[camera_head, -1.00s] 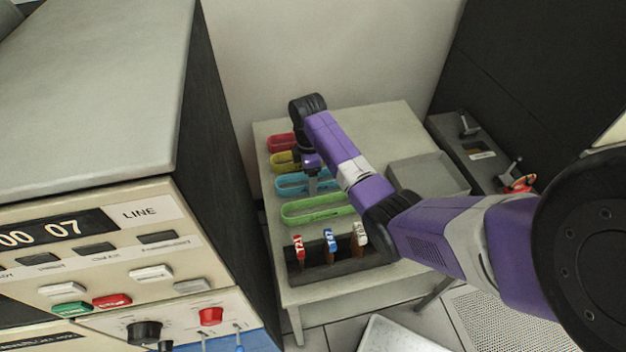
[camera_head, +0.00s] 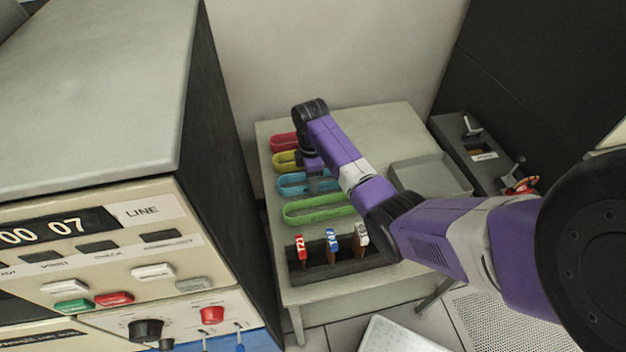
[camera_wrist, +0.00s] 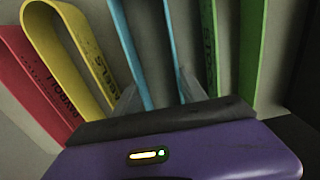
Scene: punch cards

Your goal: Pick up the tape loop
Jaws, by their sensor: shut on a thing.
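Several tape loops lie side by side on a pale table (camera_head: 385,125): red (camera_head: 284,148), yellow (camera_head: 284,167), blue (camera_head: 293,191) and green (camera_head: 316,219). My gripper (camera_head: 317,187) points down at the blue loop, and my wrist hides part of the yellow and blue loops. In the wrist view my gripper (camera_wrist: 158,95) is shut on the blue loop (camera_wrist: 136,50), with one finger on each outer side. The yellow loop (camera_wrist: 75,40) and red loop (camera_wrist: 35,85) are to the left there, the green loop (camera_wrist: 250,50) to the right.
A dark rack (camera_head: 340,272) with red, blue and white tagged stamps stands at the table's front. A grey tray (camera_head: 430,176) sits at the right. A control cabinet (camera_head: 130,240) stands left of the table, and a dark unit with levers (camera_head: 470,145) at the right.

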